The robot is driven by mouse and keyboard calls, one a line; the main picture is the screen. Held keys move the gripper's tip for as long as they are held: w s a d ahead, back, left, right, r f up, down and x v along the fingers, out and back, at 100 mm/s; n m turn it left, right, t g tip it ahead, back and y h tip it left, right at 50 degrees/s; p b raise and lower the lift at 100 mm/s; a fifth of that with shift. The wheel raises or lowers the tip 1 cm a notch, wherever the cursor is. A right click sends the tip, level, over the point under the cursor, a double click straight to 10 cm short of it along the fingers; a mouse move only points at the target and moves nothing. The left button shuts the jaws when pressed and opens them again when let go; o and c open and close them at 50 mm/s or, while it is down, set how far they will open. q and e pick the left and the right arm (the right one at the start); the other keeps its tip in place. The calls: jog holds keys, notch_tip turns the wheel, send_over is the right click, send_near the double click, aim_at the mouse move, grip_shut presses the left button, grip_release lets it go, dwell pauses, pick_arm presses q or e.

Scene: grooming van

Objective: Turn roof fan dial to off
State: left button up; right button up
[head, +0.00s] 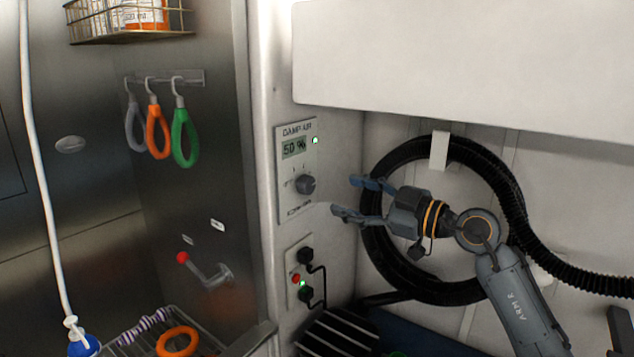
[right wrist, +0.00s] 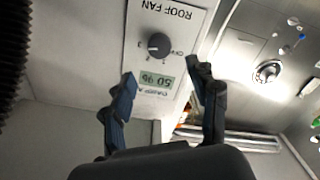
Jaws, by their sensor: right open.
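The roof fan dial is a dark round knob (head: 306,184) on a pale wall panel (head: 284,205) marked "DAMP AIR", with a display reading 50 %. A green light glows at its upper right edge. In the right wrist view the dial (right wrist: 158,45) appears upside down with the words ROOF FAN and a scale beside it; its exact setting is too small to tell. My right gripper (head: 347,197) is open and empty, just right of the panel, fingers toward the dial, apart from it. In the right wrist view its fingertips (right wrist: 163,76) flank the display. My left gripper is not in view.
A socket plate (head: 291,270) with black plugs and cables sits below the panel. A coiled black hose (head: 375,240) hangs behind my right gripper. A white cabinet (head: 460,60) juts out above. Coloured loops (head: 184,140) and a red-knobbed lever (head: 205,270) are at left.

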aim_at(311, 185)
jog(key=p+x, duration=0.1)
jog(key=x, duration=0.7)
jog(key=shift+w+a+p, duration=0.1)
jog(key=shift+a+p, duration=0.05)
jog(key=shift+p, duration=0.15)
jog(key=c, duration=1.2)
jog(key=shift+o, duration=0.2)
